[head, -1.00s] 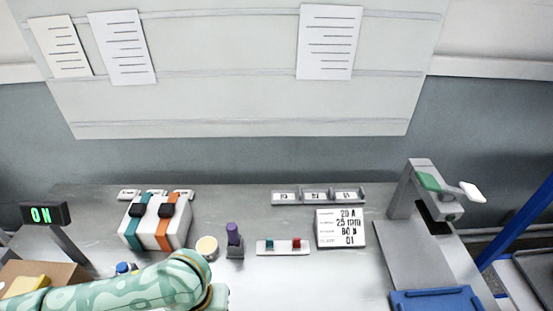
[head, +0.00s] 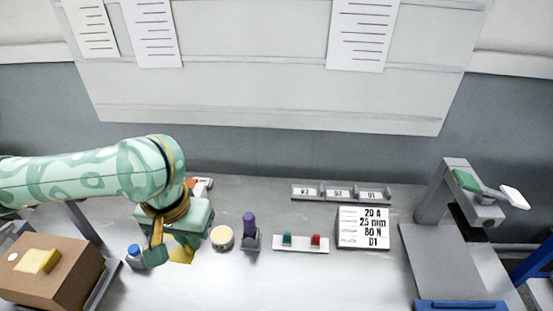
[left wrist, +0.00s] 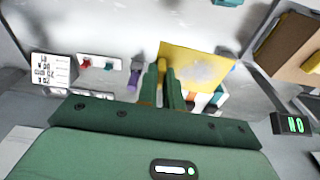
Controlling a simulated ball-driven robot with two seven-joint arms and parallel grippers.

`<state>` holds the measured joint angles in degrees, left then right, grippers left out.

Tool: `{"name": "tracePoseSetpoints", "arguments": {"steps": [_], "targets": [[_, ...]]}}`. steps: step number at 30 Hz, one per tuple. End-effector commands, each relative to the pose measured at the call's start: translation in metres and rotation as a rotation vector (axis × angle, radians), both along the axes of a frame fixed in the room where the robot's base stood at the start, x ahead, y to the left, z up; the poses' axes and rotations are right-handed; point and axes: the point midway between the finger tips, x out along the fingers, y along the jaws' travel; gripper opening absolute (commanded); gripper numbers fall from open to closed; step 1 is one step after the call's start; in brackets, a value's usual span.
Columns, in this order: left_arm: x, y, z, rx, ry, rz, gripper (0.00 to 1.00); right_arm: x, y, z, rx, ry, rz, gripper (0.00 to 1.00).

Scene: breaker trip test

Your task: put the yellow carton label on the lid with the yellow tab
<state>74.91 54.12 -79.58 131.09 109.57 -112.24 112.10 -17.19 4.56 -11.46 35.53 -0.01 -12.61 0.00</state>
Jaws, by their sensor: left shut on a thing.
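My left gripper (head: 157,246) is shut on the yellow carton label (head: 182,251), holding it above the steel bench. In the left wrist view the label (left wrist: 195,65) is a flat yellow sheet with a pale grey patch, pinched at one edge between the fingers (left wrist: 166,80). The brown carton (head: 60,287) stands at the lower left in the head view, left of the gripper and apart from it. Its lid carries a yellow tab (head: 38,261) and a small pale disc. The carton (left wrist: 285,38) is at the upper right in the left wrist view. My right gripper is not in view.
A blue-capped bottle (head: 134,257) stands between carton and gripper. A round cream pad (head: 222,238), a purple-topped stamp (head: 249,228), a teal-and-red switch strip (head: 301,243) and a rating card (head: 361,228) stand to the right. The front middle bench is clear.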

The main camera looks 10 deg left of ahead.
Motion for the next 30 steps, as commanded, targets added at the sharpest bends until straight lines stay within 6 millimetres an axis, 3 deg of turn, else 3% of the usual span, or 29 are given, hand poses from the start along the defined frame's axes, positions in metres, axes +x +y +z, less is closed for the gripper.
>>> {"name": "tracePoseSetpoints", "arguments": {"steps": [5,12,17,23,30], "targets": [[-0.009,-0.006,-0.014,0.000,0.005,-0.018,0.00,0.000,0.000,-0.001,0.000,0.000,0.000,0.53],[-0.048,-0.044,-0.091,-0.002,0.008,-0.079,0.00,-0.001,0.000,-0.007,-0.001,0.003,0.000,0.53],[-0.058,-0.064,-0.127,-0.001,0.001,-0.043,0.00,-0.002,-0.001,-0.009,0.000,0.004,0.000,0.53],[-0.028,-0.061,-0.146,0.003,-0.003,0.060,0.00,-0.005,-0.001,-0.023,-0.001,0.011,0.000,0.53],[0.035,-0.033,-0.182,0.002,0.002,0.064,0.00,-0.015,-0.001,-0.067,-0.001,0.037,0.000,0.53]]}}
